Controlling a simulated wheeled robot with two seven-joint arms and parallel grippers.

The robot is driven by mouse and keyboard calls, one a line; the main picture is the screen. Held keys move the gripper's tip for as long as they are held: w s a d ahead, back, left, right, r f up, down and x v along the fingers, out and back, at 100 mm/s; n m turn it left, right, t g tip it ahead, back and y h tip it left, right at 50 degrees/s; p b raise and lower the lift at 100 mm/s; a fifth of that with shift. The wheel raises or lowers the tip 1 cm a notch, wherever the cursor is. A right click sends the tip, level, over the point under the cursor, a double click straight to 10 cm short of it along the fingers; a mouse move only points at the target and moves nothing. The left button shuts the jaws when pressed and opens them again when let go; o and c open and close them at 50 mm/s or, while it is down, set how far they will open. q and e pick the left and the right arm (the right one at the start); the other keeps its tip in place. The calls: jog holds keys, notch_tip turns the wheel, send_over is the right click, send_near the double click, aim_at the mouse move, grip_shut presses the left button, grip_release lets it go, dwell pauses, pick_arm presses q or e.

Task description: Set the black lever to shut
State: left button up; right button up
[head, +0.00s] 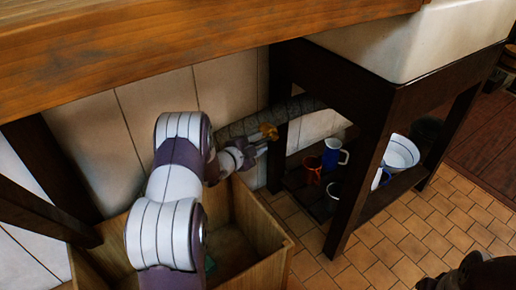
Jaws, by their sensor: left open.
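A grey pipe (300,106) runs along the pale wall behind the dark sink stand, with a small brass-coloured fitting (268,131) on it. I cannot make out the black lever; it is hidden or too small to tell. My left gripper (262,146) is open, its fingers pointing right, just below and in front of the brass fitting. I cannot tell whether it touches anything. My right gripper's fingers are not in view.
A wooden crate (277,249) stands open below my left arm. A thick wooden worktop (180,40) overhangs it. The dark sink stand (362,190) holds a blue jug (333,154), a red mug (312,168) and a white bowl (401,152).

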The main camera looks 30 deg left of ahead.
pick_arm(q)
jog(key=shift+w, duration=0.2)
grip_shut()
jog(key=shift+f+b, duration=0.35)
jog(key=shift+b, duration=0.15)
jog(key=shift+w+d+f+n+t+h+b, duration=0.15)
jog(key=shift+f+n+t+b, duration=0.35)
jog(key=shift+t+b, duration=0.9)
jog(key=shift+w+d+f+n+t+h+b, duration=0.1)
jog(key=shift+f+n+t+h+b, duration=0.4)
jog(key=shift+b, duration=1.5)
jog(key=shift+w+d+f+n+t+y+b, duration=0.15)
jog(key=shift+f+n+t+b, duration=0.25)
jog(key=shift+t+b, duration=1.1)
grip_release()
